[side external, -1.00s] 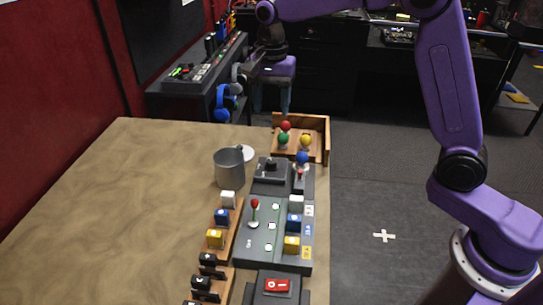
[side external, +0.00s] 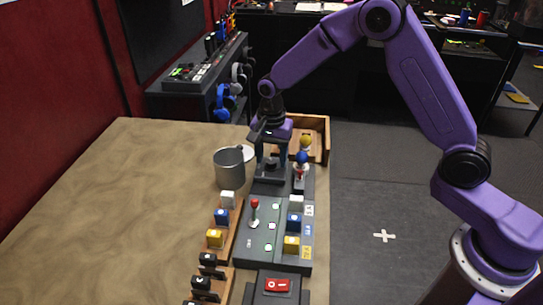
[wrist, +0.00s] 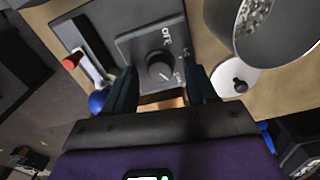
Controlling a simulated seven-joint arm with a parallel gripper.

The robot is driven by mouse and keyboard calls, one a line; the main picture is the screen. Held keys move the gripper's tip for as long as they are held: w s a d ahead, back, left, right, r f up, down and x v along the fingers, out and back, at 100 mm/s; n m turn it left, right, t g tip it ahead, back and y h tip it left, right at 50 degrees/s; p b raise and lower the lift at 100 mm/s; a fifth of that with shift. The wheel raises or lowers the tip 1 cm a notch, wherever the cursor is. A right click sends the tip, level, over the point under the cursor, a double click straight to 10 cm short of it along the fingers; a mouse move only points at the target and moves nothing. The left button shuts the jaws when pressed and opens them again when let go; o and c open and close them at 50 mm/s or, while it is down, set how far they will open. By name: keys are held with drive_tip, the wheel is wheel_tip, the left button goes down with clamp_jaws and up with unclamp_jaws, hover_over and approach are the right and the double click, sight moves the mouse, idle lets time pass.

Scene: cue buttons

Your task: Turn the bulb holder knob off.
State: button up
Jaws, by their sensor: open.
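The bulb holder knob (wrist: 160,66) is a round black dial with a light pointer line, on a dark grey panel (wrist: 137,42) with printed white lettering that includes OFF. In the wrist view it sits just ahead of and between my fingertips. My gripper (wrist: 163,84) is open and empty, pointing down above the panel. In the side view my gripper (side external: 273,160) is over the knob box and mostly hides the knob.
A grey metal mug (side external: 229,168) stands close to the left of my gripper, by a white disc (wrist: 236,79). A wooden box (side external: 321,140) with a yellow bulb (side external: 306,142) is behind. A button panel with a red-topped lever (side external: 254,205) lies in front. The table's left is clear.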

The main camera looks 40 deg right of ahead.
drive_tip(key=shift+f, duration=0.15)
drive_tip(key=shift+c, duration=0.4)
clamp_jaws()
drive_tip(key=c, duration=1)
unclamp_jaws()
